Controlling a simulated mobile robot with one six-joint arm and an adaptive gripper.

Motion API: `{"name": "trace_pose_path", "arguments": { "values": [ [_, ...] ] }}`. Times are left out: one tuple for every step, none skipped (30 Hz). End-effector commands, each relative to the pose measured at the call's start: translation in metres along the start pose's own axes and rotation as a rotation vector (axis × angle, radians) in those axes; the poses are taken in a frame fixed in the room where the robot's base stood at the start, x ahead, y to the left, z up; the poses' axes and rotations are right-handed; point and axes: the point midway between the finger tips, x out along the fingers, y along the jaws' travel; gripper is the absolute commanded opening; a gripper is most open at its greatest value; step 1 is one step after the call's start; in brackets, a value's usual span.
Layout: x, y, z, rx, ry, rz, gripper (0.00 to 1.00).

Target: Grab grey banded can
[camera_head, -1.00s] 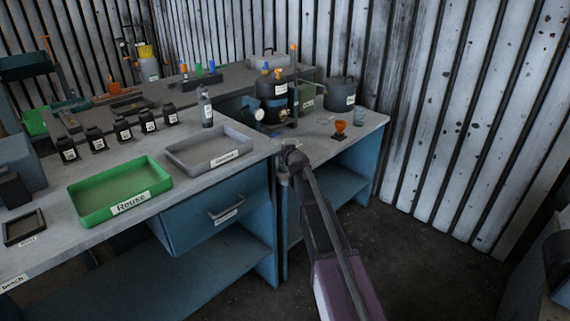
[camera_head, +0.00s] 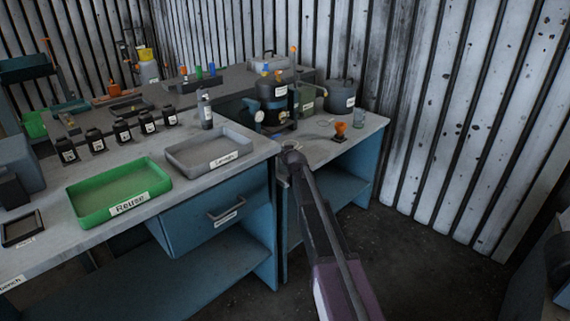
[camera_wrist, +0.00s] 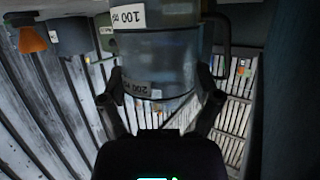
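In the wrist view, a bluish-grey cylinder with bands (camera_wrist: 160,52) fills the upper middle; it carries labels reading 100 and 200 and looks like the banded can. The two fingers of my gripper (camera_wrist: 162,88) are spread wide, one on each side of it. Whether they press on it or stand just clear, I cannot tell. In the head view my gripper (camera_head: 291,158) is at the gap by the benches' front edge, and my own arm hides what lies between its fingers.
An orange cone-like piece (camera_head: 340,128), a small glass (camera_head: 359,118), a grey lidded pot (camera_head: 341,97) and a dark tank (camera_head: 272,100) stand on the right bench. A grey tray (camera_head: 185,166) and green Reuse tray (camera_head: 85,215) lie on the left bench. Corrugated walls stand behind.

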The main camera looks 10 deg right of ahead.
Motion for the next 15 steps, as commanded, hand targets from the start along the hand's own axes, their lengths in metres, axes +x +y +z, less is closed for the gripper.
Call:
{"name": "trace_pose_path", "arguments": {
  "values": [
    [0.0001, -0.0001, 0.0002, 0.000, -0.001, 0.000, 0.35],
    [0.0001, -0.0001, 0.0002, 0.000, -0.001, 0.000, 0.26],
    [0.0001, -0.0001, 0.0002, 0.000, -0.001, 0.000, 0.26],
    [0.0001, -0.0001, 0.0001, 0.000, 0.000, 0.000, 0.26],
    [0.0001, -0.0001, 0.0001, 0.000, 0.000, 0.000, 0.26],
    [0.0001, -0.0001, 0.0001, 0.000, 0.000, 0.000, 0.26],
    [0.0001, -0.0001, 0.0001, 0.000, 0.000, 0.000, 0.26],
    [0.0001, -0.0001, 0.0001, 0.000, -0.001, 0.000, 0.26],
    [0.0001, 0.0000, 0.0001, 0.000, -0.001, 0.000, 0.26],
    [0.0001, 0.0000, 0.0000, 0.000, -0.001, 0.000, 0.26],
    [0.0001, 0.0001, -0.0002, 0.000, -0.001, 0.000, 0.26],
    [0.0000, 0.0002, -0.0007, 0.000, -0.001, 0.000, 0.26],
    [-0.0001, 0.0004, -0.0011, 0.000, -0.001, 0.000, 0.26],
    [-0.0001, 0.0006, -0.0017, 0.000, -0.001, 0.000, 0.26],
    [-0.0002, 0.0009, -0.0028, 0.000, -0.001, 0.000, 0.26]
  ]
}}
